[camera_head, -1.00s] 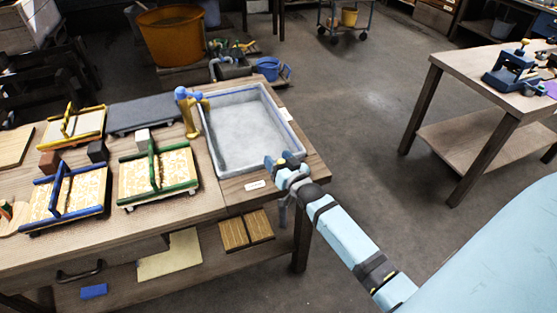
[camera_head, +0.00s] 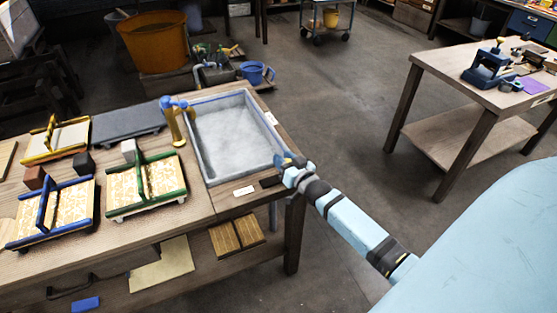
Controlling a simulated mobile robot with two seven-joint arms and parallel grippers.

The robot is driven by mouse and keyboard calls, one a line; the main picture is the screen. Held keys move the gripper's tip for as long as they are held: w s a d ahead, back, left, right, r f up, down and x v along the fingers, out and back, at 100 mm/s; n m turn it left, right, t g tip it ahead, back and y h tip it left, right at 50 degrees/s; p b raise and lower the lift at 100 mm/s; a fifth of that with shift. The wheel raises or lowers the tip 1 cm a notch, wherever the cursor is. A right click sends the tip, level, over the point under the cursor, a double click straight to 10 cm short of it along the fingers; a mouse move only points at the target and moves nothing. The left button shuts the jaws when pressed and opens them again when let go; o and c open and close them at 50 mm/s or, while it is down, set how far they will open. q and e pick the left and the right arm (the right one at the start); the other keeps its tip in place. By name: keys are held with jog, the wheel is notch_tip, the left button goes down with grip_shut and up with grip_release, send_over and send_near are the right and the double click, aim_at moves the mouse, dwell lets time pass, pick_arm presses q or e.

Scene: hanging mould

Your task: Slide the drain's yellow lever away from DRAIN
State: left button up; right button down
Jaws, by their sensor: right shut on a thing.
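A grey-white vat (camera_head: 192,150) with a blue-grey rim sits at the right end of the wooden workbench. A small white label (camera_head: 243,190), too small to read, is on the bench in front of it. A dark strip (camera_head: 270,182) shows just right of the label. My right gripper (camera_head: 284,164) is at the vat's near right corner, to the right of the label and strip. It is shut on the drain's yellow lever, which its fingers and wrist hide. My left gripper is out of view.
A brass tap with a blue top (camera_head: 174,122) stands at the vat's left edge. Green (camera_head: 146,185) and blue (camera_head: 52,206) framed moulds lie further left. Right of the workbench (camera_head: 190,216) is open floor, then another table (camera_head: 480,95).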

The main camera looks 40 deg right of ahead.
jog(key=shift+d, duration=0.2)
jog(key=c, duration=1)
grip_release()
jog(key=shift+c, duration=0.2)
jog(key=shift+o, duration=1.3)
jog(key=shift+s+d, duration=0.1)
jog(key=shift+d, duration=0.05)
jog(key=shift+s, duration=0.2)
jog(key=s, duration=1.3)
jog(key=shift+s+a, duration=0.2)
jog(key=shift+a, duration=0.15)
